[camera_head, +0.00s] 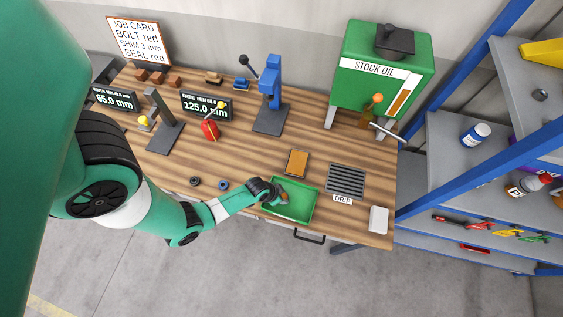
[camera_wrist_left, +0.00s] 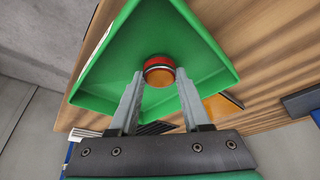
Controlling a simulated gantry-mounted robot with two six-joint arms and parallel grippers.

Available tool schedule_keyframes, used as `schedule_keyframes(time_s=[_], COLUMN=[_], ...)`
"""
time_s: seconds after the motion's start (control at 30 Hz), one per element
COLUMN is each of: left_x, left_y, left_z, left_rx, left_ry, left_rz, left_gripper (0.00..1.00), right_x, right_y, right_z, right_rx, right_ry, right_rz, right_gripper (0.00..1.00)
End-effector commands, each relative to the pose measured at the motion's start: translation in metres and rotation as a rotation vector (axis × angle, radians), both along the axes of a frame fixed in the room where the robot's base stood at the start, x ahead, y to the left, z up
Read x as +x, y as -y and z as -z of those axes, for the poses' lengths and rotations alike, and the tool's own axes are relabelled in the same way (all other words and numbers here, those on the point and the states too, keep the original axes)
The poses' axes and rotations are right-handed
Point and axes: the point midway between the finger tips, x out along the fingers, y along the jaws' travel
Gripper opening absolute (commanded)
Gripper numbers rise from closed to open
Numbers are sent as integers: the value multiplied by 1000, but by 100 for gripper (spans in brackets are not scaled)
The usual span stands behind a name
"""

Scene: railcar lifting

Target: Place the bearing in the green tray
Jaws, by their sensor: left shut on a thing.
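The green tray (camera_head: 302,207) sits near the front edge of the wooden bench. My left gripper (camera_head: 280,196) is over the tray's left part, and the tray fills much of the left wrist view (camera_wrist_left: 205,50). The gripper is shut on a small round piece, which I take as the bearing (camera_wrist_left: 159,66), with red, silver and orange parts between the fingertips. I cannot tell whether the bearing touches the tray floor. In the head view the gripper largely hides it. My right gripper is not in view.
The blue press (camera_head: 270,95) and green oil tank (camera_head: 380,75) stand farther back.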

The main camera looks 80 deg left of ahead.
Motion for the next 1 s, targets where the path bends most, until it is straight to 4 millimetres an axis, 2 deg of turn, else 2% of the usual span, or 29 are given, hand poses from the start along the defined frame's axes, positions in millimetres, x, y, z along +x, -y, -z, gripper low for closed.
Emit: schedule_keyframes(time_s=[0.17, 0.2, 0.33, 0.57, 0.7, 1.0], left_x=[0, 0, 0, 0, -2, -21], left_y=[0, 0, 0, 0, 1, 8], left_z=[5, 3, 3, 3, -5, -56], left_rx=[0, 0, 0, 0, 0, 0], left_ry=[0, -1, -1, -1, -1, -1], left_rz=[0, 0, 0, 0, 0, 1], left_gripper=[0, 55, 78, 78, 78, 78], right_x=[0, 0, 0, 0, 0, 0], right_y=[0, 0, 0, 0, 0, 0], right_z=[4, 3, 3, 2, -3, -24], right_rx=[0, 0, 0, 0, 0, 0], right_ry=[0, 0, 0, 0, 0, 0], right_rz=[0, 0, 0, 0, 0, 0], right_gripper=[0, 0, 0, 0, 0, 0])
